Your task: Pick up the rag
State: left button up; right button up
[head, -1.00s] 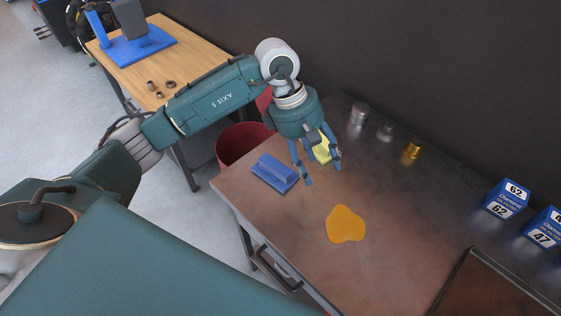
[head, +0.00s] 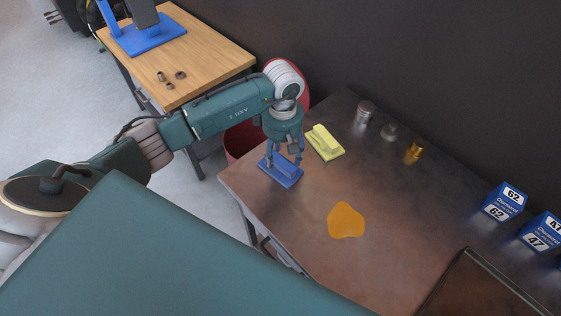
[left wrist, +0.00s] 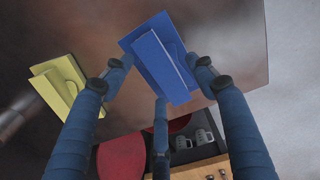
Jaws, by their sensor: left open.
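My left gripper (head: 283,162) is open, pointing down just over the blue piece. In the left wrist view the blue piece (left wrist: 153,62) sits between the spread fingers (left wrist: 160,78), its ridge running between them. The yellow piece (left wrist: 62,86) is outside the fingers. My right gripper is not in view.
An orange puddle (head: 346,220) lies on the bench. Small metal containers (head: 366,111) and a brass one (head: 414,153) stand by the dark wall. Blue-and-white boxes (head: 505,200) are at the right. A red bin (head: 238,142) and a wooden table (head: 185,55) are beyond the left edge.

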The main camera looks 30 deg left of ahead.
pick_arm(q)
jog(key=shift+f, duration=0.7)
jog(key=c, duration=1.3)
jog(key=shift+o, duration=0.2)
jog(key=shift+r, duration=0.1)
